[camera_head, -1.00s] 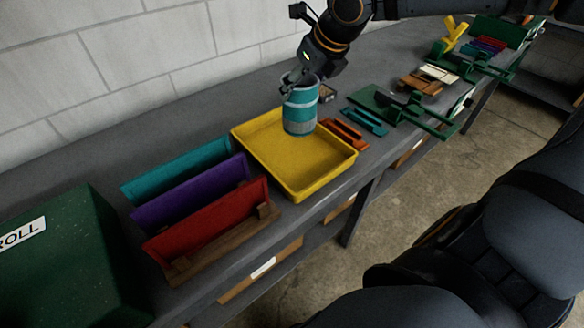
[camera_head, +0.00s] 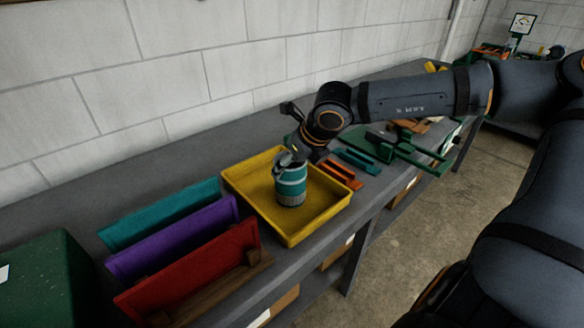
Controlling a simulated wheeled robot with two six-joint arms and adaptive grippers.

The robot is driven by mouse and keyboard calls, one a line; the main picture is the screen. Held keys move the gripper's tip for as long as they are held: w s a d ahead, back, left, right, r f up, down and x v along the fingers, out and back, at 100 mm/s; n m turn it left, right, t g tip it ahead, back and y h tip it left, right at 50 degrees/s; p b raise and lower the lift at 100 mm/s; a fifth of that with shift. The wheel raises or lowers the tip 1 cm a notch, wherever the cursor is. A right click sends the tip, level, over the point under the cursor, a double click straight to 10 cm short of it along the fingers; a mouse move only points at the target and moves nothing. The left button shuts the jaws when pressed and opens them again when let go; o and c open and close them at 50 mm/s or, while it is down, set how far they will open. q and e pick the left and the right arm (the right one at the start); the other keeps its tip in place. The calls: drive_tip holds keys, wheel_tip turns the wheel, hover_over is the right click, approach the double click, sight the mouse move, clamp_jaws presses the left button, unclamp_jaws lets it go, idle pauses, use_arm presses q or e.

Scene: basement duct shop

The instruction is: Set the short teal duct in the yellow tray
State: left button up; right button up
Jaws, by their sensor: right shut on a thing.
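The short teal duct (camera_head: 291,186) is a teal cylinder with grey bands. It stands upright over the middle of the yellow tray (camera_head: 238,192), low, with its lower end at or very near the tray floor; I cannot tell if it touches. My right gripper (camera_head: 291,159) is shut on the duct's upper rim, coming from above and behind. Its fingers are small and partly hidden by the wrist and the duct. My left gripper is not in view.
Teal (camera_head: 160,212), purple (camera_head: 172,238) and red (camera_head: 190,272) panels stand in a wooden rack left of the tray. A green box (camera_head: 45,282) is at far left. Orange pieces (camera_head: 338,173), teal pieces (camera_head: 357,159) and a green tool (camera_head: 408,148) lie right of the tray.

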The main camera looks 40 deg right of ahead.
drive_tip(key=shift+w+d+f, duration=0.1)
drive_tip(key=shift+d+f, duration=0.05)
drive_tip(key=shift+f, duration=0.1)
drive_tip(key=o, duration=1.8)
drive_tip(key=shift+c, duration=0.2)
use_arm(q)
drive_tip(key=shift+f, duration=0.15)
